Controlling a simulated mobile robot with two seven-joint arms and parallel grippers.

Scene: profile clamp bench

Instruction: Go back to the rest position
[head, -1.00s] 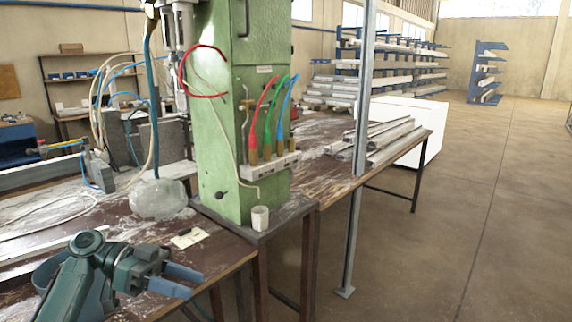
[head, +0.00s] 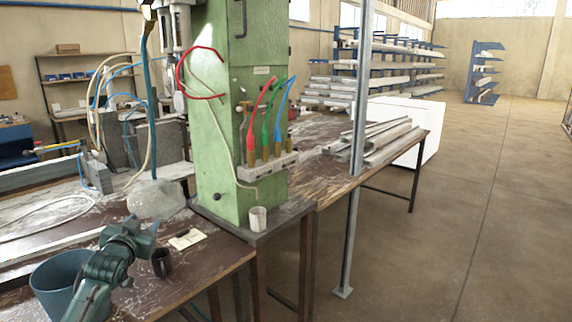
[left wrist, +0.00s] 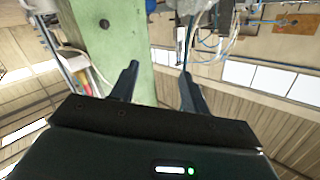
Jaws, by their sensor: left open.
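My left gripper (head: 143,232) is over the front left part of the bench in the head view, its jaws turned upward and away from me. In the left wrist view its two dark fingers (left wrist: 160,72) stand apart with nothing between them. My right gripper is in neither view.
A blue-grey bucket (head: 52,284) stands beside my left arm, partly hidden by it. A dark mug (head: 161,262) is close to the right of the gripper. The green machine column (head: 228,110) with a white cup (head: 258,219) stands behind. Open floor (head: 440,240) lies to the right.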

